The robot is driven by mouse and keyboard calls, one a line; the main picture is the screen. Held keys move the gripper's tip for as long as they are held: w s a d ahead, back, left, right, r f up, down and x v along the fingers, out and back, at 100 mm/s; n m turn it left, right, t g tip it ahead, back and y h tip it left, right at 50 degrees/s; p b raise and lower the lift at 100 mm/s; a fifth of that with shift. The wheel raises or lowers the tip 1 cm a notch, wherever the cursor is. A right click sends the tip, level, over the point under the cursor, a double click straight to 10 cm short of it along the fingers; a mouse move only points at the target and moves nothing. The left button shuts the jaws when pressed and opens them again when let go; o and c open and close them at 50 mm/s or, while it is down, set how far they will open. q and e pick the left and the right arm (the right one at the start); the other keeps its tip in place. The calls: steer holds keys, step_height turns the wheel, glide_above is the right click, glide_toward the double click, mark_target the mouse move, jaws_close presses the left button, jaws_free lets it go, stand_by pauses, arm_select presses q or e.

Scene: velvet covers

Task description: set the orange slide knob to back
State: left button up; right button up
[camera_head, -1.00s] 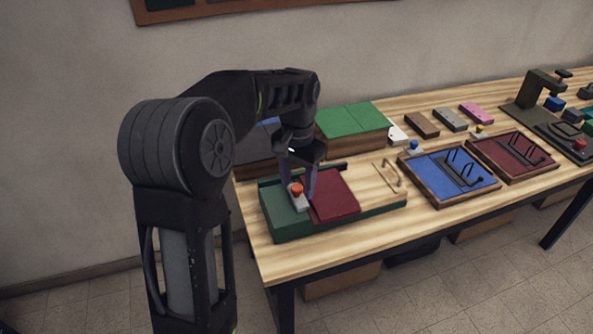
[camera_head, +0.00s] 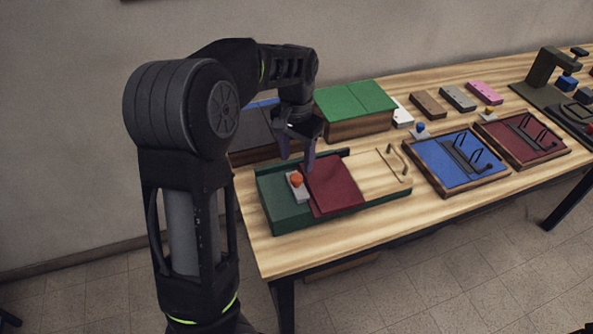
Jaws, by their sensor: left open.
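The orange slide knob (camera_head: 297,180) sits on a small grey plate (camera_head: 300,193) on the green box (camera_head: 284,214), beside the dark red velvet cover (camera_head: 333,184). My left gripper (camera_head: 297,164) is open, with its fingers pointing down just above and behind the knob. The fingers look empty and apart from the knob. The knob appears toward the back part of its plate. My right gripper is not in view.
A box with a green cover (camera_head: 355,98) stands behind. Blue (camera_head: 450,158) and dark red (camera_head: 528,137) trays with wire racks lie to the right. The table's front strip (camera_head: 340,240) is clear.

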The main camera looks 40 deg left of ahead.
mark_target(297, 176)
arm_select(q)
step_height(297, 176, down, 6)
steer(key=shift+r+p, duration=0.15)
steer(key=shift+p, duration=0.15)
steer(key=shift+c, duration=0.4)
jaws_close()
stand_by(0.9)
